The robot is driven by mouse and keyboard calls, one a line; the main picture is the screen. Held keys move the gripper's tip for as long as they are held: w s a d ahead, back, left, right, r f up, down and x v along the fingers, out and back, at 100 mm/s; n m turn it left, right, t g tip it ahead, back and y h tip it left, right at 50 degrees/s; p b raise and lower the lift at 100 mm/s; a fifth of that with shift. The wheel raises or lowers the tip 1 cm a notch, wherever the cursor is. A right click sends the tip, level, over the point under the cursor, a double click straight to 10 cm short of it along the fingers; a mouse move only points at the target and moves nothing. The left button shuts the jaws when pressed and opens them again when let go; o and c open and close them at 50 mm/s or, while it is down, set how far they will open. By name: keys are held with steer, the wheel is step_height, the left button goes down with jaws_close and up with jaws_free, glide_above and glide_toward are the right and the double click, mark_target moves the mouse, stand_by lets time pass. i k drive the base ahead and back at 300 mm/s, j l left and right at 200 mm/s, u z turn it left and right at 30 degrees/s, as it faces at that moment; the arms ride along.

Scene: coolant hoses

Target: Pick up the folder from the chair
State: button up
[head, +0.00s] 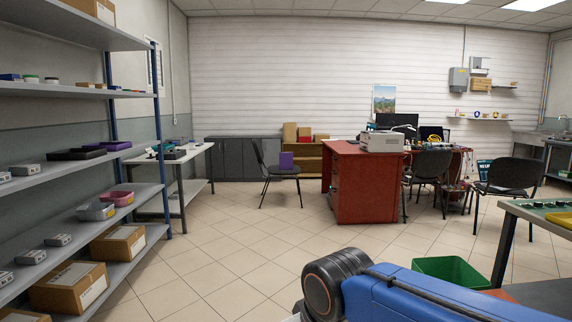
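A dark chair (265,175) stands across the room, left of the red desk. A small purple upright thing (286,160) is on its seat; it could be the folder, but it is too small to tell for sure. Two more dark chairs stand right of the desk, one close to it (430,164) and one farther right (508,176); I see no folder on them. My blue arm crosses the bottom of the head view, far from the chairs. My gripper is not in view.
Metal shelves (105,93) with boxes line the left side. A red desk (362,183) with a printer (381,142) stands ahead. A green bin (450,271) and a table (530,212) are close at right. Open tiled floor (235,235) lies between me and the left chair.

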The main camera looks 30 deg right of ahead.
mark_target(285, 158)
steer(key=i+l+z, duration=0.3)
steer(key=i, duration=0.3)
steer(key=i+l+z, duration=0.35)
steer(key=i, duration=0.25)
steer(key=i+j+z, duration=0.1)
steer(key=i+z, duration=0.2)
steer(key=i, duration=0.3)
steer(key=i+l, duration=0.1)
steer(key=i, duration=4.95)
steer(key=i+u, duration=0.25)
steer(key=i, duration=0.4)
steer(key=i+l+u, duration=0.2)
steer(key=i, duration=0.45)
